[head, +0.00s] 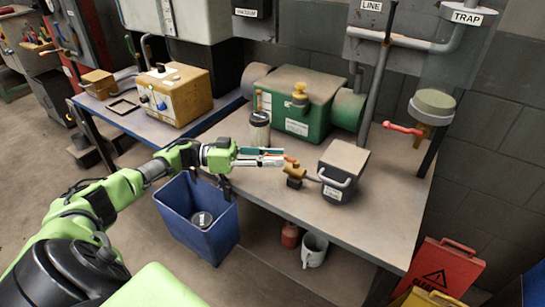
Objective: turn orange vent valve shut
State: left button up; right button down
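A small brass valve (295,172) with a short orange handle (291,160) stands on the workbench, left of a dark box with a tan lid (342,170). My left gripper (284,157) reaches in from the left over the bench, level with the valve. Its two slim fingers are apart, with a narrow gap between them, and their tips are close to the orange handle. I cannot tell whether they touch it. Nothing shows held between them. My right gripper is out of view.
A dark canister (260,130) and a green pump (298,102) stand behind the gripper. A red-orange lever (403,128) sits on the trap pipe at right. A blue bin (200,228) stands below the bench's left edge. The bench front (335,225) is clear.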

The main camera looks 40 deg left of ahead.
pick_arm(q)
jog(key=v, duration=1.2)
